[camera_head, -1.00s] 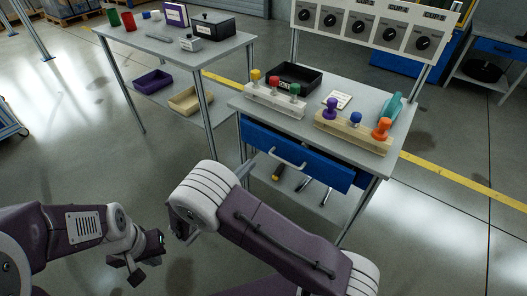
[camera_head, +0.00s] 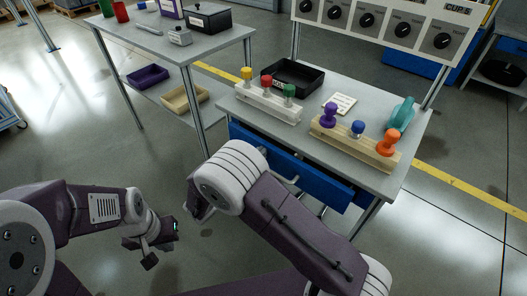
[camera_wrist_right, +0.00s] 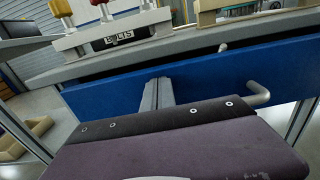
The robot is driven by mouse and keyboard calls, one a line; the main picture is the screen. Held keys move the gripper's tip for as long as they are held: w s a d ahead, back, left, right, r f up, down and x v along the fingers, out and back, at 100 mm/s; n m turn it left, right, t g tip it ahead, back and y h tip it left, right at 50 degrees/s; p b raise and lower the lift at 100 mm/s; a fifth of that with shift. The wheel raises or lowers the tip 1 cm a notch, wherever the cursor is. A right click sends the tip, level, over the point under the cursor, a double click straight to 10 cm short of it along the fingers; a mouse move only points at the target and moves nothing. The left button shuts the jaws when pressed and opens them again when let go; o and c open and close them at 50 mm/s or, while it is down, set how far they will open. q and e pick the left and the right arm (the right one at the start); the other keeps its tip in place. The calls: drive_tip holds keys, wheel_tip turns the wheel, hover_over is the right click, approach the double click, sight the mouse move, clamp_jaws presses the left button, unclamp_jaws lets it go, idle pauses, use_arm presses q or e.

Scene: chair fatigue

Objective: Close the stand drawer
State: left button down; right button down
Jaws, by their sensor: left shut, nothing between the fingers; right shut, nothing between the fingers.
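The stand drawer (camera_head: 325,182) has a blue front and sits under the grey top of the workstation stand (camera_head: 225,108). A dark gap shows above its front, so it stands somewhat open. In the right wrist view the drawer front (camera_wrist_right: 95,97) spans the picture, with a grey handle (camera_wrist_right: 260,97) at the right. My right gripper (camera_wrist_right: 158,92) is shut and empty, with its tips at or very near the drawer front, left of that handle end. Contact is unclear. In the head view my right arm hides it. My left gripper (camera_head: 172,228) is shut and empty, low and away from the stand.
On the stand are a white rack (camera_head: 268,104) and a wooden rack (camera_head: 352,146) with coloured knobs, a black tray (camera_head: 293,76) and a teal object (camera_head: 401,115). A second table (camera_head: 165,50) stands at the left. The floor between is clear.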

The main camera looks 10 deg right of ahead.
drive_tip(key=shift+d, duration=0.1)
